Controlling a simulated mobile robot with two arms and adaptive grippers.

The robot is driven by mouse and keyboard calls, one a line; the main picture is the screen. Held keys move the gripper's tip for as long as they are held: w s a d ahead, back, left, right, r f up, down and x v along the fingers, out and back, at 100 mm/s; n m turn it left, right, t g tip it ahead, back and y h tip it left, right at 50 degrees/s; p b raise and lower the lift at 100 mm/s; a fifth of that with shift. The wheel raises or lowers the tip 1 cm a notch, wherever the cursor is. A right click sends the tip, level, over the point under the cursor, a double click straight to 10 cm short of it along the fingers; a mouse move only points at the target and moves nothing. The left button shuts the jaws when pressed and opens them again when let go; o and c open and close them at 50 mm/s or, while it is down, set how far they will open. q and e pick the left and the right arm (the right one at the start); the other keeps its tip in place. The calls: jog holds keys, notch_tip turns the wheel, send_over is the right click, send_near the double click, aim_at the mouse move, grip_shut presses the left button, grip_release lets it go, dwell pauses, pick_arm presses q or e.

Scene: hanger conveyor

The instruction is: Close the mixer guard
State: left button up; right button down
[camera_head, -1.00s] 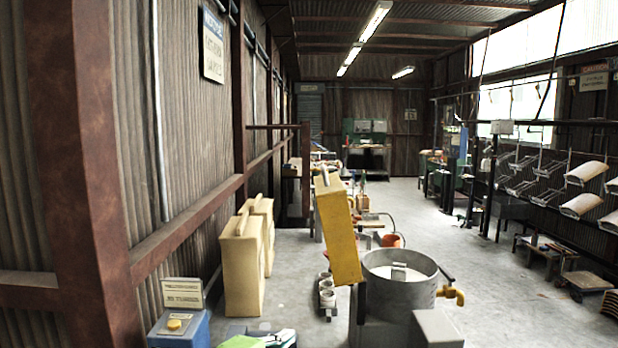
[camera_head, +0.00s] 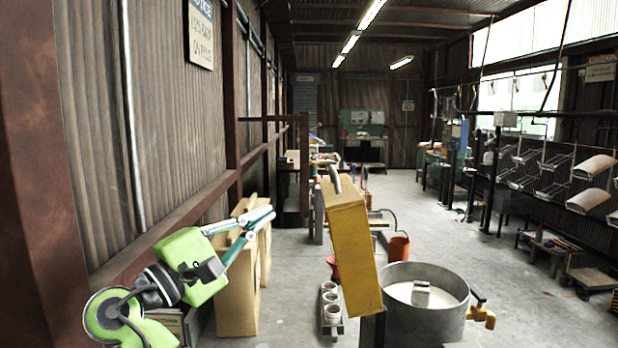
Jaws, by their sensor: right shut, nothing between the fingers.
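The mixer is a grey round drum (camera_head: 400,324) at the lower right, open at the top, with a pale inside and a metal piece (camera_head: 421,294) in it. Its yellow guard (camera_head: 352,250) stands raised at the drum's left side, nearly upright and tilted a little, with a handle (camera_head: 335,178) at its top.
Tan boxes (camera_head: 238,300) stand by the left wall, partly behind my gripper. White cups (camera_head: 331,312) on a small rack and an orange bucket (camera_head: 399,246) are near the mixer. A yellow valve (camera_head: 482,316) sticks out of the drum's right side. The floor (camera_head: 530,295) right of it is clear.

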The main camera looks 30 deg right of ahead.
pick_arm(q)
notch_tip(320, 180, up, 6)
jog(key=p, duration=0.6)
jog(key=shift+s+a, duration=0.15)
jog(key=shift+s, duration=0.1)
pick_arm(e)
jog(key=d+r, duration=0.5)
jog(key=d, duration=0.7)
jog(key=shift+w+d, duration=0.15)
jog(key=shift+w, duration=0.15)
pick_arm(q)
jog(key=shift+s, duration=0.2)
